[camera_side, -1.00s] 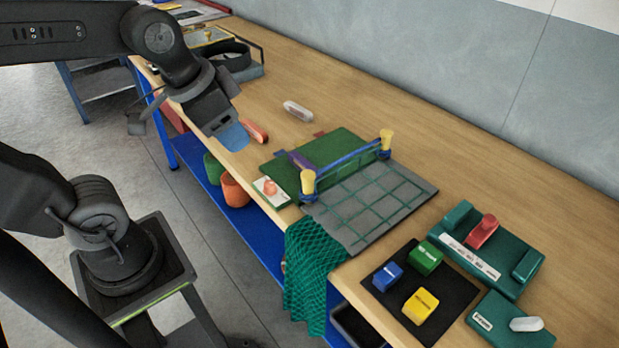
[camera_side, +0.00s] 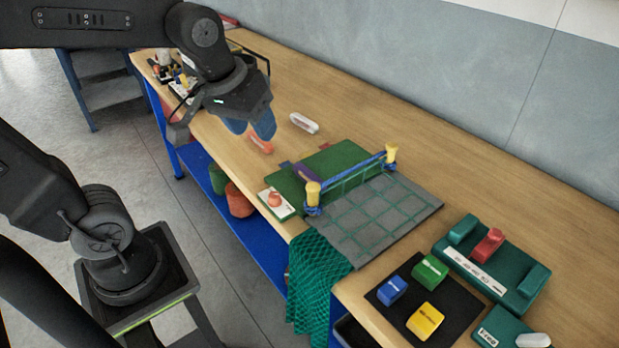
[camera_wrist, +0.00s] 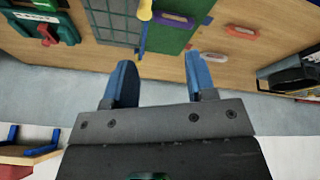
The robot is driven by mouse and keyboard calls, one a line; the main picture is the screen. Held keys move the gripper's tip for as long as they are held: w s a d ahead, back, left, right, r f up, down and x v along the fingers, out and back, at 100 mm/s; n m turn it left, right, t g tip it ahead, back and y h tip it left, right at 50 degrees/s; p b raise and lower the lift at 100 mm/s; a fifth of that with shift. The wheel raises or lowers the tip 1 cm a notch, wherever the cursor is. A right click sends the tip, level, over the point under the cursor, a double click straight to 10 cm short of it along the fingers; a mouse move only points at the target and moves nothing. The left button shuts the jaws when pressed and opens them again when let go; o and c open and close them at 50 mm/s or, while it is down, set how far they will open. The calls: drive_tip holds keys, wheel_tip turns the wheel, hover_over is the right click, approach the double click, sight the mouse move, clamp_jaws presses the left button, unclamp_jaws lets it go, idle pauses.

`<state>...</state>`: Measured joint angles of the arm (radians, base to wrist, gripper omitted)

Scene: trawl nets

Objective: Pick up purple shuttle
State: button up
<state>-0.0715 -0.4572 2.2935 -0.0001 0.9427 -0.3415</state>
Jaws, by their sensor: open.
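The purple shuttle (camera_side: 308,174) lies on the green mat (camera_side: 334,159), partly hidden beside the yellow-topped post in the side view. In the wrist view the purple shuttle (camera_wrist: 174,20) lies flat on the green mat near the top edge of the picture. My gripper (camera_side: 251,130) has blue fingers and is open and empty, above the bench to the left of the mat. In the wrist view my gripper (camera_wrist: 158,72) shows its two fingers wide apart, with the shuttle beyond them.
An orange shuttle (camera_side: 261,144) and a white shuttle (camera_side: 304,123) lie on the bench near my gripper. Yellow posts (camera_side: 313,193) with a blue rope stand at the mat. A grey grid board (camera_side: 385,215) and a black tray with coloured blocks (camera_side: 455,310) lie to the right.

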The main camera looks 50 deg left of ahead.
drive_tip(key=w+a+f+n+g, duration=0.2)
drive_tip(key=w+a+f+n, duration=0.15)
drive_tip(key=w+n, duration=0.4)
drive_tip(key=n+g, duration=0.2)
drive_tip(key=n, duration=0.4)
hover_over(301, 166)
wheel_tip(301, 166, down, 14)
drive_tip(key=shift+s+r, duration=0.1)
drive_tip(key=shift+r, duration=0.15)
drive_tip(key=shift+f, duration=3.15)
clamp_jaws()
